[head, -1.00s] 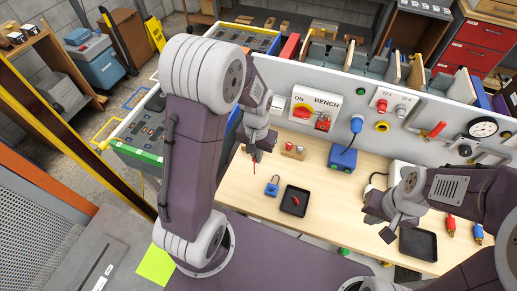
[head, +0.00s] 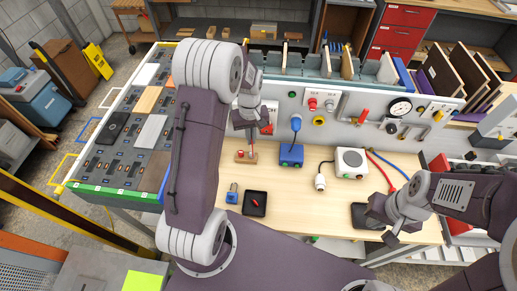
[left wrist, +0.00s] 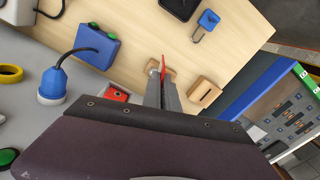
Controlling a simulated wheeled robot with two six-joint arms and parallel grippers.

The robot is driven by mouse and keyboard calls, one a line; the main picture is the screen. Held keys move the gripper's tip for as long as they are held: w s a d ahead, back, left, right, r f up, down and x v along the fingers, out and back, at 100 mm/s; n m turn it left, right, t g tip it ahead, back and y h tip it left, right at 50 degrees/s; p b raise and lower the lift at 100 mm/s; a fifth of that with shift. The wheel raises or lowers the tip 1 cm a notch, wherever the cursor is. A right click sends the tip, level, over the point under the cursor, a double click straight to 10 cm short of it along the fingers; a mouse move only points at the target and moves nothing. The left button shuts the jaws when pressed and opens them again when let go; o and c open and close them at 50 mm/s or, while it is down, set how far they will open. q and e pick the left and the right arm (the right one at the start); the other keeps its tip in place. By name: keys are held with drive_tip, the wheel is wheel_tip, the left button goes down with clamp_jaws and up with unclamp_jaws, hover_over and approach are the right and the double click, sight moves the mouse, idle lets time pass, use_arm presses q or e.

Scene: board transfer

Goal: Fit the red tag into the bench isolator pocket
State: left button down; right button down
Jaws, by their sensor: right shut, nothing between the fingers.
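The thin red tag (left wrist: 165,62) is between the fingers of my left gripper (left wrist: 161,88) in the left wrist view, its end sticking out past the tips. In the head view, the tag (head: 252,152) hangs below my left gripper (head: 250,138), which is above the bench in front of the panel. The bench isolator (head: 269,117) is mostly hidden behind my left arm. A red part on the panel (left wrist: 117,95) shows beside the fingers in the left wrist view, apart from the tag. My right gripper (head: 390,238) is shut and empty near the bench's front right.
A wooden block (head: 244,158) stands just below the left gripper. A blue padlock (head: 232,193) and a black tray (head: 255,212) with a small red piece lie in front. A blue box (head: 291,155) with a cable and a white box (head: 350,163) stand to the right.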

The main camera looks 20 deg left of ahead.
use_arm(q)
drive_tip(key=w+a+r+n+p, duration=0.2)
drive_tip(key=a+r+n+p, duration=0.3)
drive_tip(key=a+n+p, duration=0.1)
drive_tip(key=w+a+r+n+p, duration=0.3)
drive_tip(key=a+r+n+p, duration=0.3)
drive_tip(key=a+n, duration=0.2)
drive_tip(key=shift+a+r, duration=0.3)
drive_tip(key=shift+a, duration=0.7)
drive_tip(key=shift+d+r, duration=0.1)
drive_tip(key=shift+d, duration=0.05)
wheel_tip(320, 180, down, 6)
drive_tip(key=b, duration=0.3)
drive_tip(key=shift+b, duration=0.3)
drive_tip(key=shift+f+b, duration=0.95)
drive_tip(key=shift+f, duration=0.7)
